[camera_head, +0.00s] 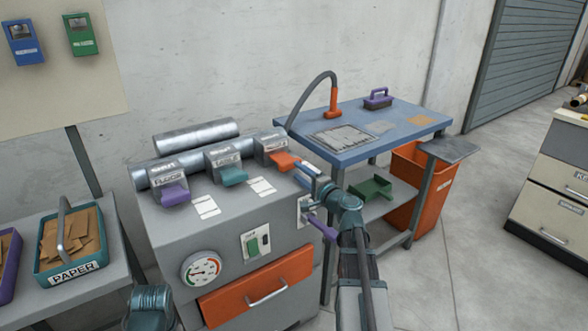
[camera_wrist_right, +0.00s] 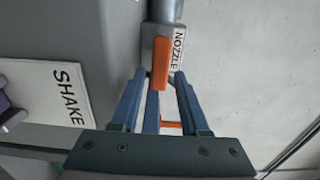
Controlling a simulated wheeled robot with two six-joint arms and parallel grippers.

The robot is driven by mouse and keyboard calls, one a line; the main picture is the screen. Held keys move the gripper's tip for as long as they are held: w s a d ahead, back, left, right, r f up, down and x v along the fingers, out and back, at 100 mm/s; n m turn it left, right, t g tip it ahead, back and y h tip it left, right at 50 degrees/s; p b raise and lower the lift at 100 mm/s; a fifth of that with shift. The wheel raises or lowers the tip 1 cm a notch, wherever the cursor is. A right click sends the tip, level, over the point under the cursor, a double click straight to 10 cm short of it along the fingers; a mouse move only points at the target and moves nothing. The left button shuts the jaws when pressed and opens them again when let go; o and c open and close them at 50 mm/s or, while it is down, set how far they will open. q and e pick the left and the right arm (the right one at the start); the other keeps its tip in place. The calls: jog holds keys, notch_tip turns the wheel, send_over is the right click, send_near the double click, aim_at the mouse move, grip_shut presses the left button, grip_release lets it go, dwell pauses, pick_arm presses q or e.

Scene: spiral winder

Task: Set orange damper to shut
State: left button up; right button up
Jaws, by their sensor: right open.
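The orange damper handle (camera_head: 283,160) sticks out of the right-hand of the grey housings on top of the grey machine. In the right wrist view the orange handle (camera_wrist_right: 161,64) hangs from a housing labelled NOZZLE (camera_wrist_right: 179,50). My right gripper (camera_head: 308,170) is open beside the orange handle in the head view. In the right wrist view its blue fingers (camera_wrist_right: 158,85) stand one on each side of the handle's near end, with gaps visible. I cannot tell whether they touch it. My left gripper is not in view.
A teal damper (camera_head: 233,176) and a purple damper (camera_head: 174,194) sit left of the orange one. A metal duct (camera_head: 196,134) lies behind the machine. A blue-topped cart (camera_head: 350,150) with an orange hose nozzle (camera_head: 333,103) stands close on the right.

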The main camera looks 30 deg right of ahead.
jog(key=s, duration=0.9)
jog(key=shift+s+d, duration=0.3)
jog(key=shift+d, duration=0.1)
jog(key=shift+s, duration=0.2)
jog(key=shift+c, duration=1.3)
jog(key=s, duration=0.2)
jog(key=shift+s+d+f, duration=0.1)
jog(key=shift+s+d, duration=0.05)
jog(key=shift+s, duration=0.25)
grip_shut()
jog(key=w, duration=0.9)
jog(key=w+a, duration=0.1)
jog(key=w, duration=0.4)
jog(key=shift+w, duration=0.1)
